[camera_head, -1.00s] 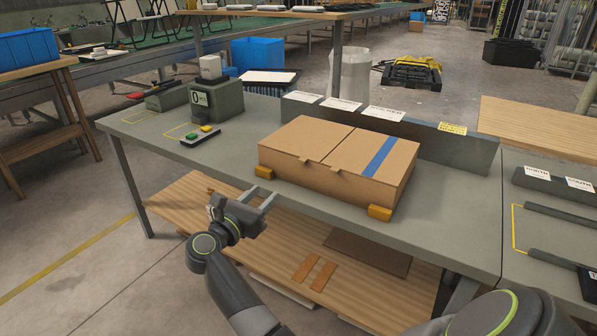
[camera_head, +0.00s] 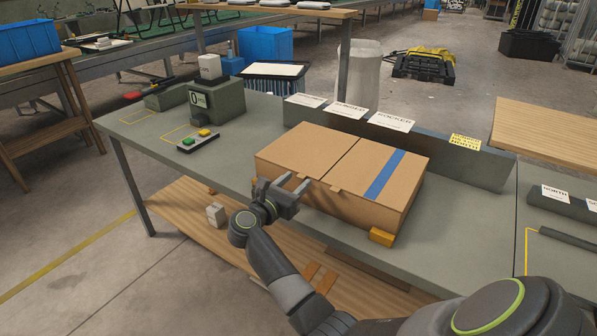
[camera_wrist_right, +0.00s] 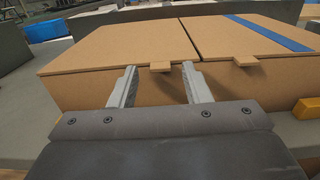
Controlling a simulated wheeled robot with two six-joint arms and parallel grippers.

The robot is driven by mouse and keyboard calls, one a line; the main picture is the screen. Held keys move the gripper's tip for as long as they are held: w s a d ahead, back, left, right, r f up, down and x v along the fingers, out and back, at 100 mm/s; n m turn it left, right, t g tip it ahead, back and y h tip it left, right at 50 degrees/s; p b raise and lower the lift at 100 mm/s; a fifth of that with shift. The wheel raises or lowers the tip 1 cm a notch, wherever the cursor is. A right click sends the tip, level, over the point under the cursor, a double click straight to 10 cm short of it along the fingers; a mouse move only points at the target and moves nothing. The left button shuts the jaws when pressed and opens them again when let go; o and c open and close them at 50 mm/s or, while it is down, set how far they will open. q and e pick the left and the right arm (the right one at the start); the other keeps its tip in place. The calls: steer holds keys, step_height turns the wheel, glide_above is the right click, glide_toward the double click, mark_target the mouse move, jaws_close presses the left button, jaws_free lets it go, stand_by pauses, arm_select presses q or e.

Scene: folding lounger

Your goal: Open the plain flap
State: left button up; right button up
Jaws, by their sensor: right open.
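A closed cardboard box (camera_head: 335,205) sits on the grey workbench. Its top has two flaps: the plain flap (camera_head: 305,152) on the left and one with a blue stripe (camera_head: 385,173) on the right. Both lie flat. In the right wrist view the plain flap (camera_wrist_right: 120,45) has a small tab (camera_wrist_right: 160,66) jutting from its front edge. My right gripper (camera_head: 294,183) is open at the box's front. Its fingertips (camera_wrist_right: 160,70) stand on either side of that tab, with nothing held. I cannot tell whether they touch the box. My left gripper is not in view.
The striped flap's tab (camera_wrist_right: 245,60) is just right of my fingers. An orange block (camera_head: 381,236) stands at the box's front right corner. A low grey rail with labels (camera_head: 420,150) runs behind the box. A button panel (camera_head: 198,141) is at the left.

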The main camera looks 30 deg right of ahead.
steer(key=shift+w+d, duration=0.2)
steer(key=shift+d, duration=0.25)
jaws_close()
steer(key=shift+r, duration=0.1)
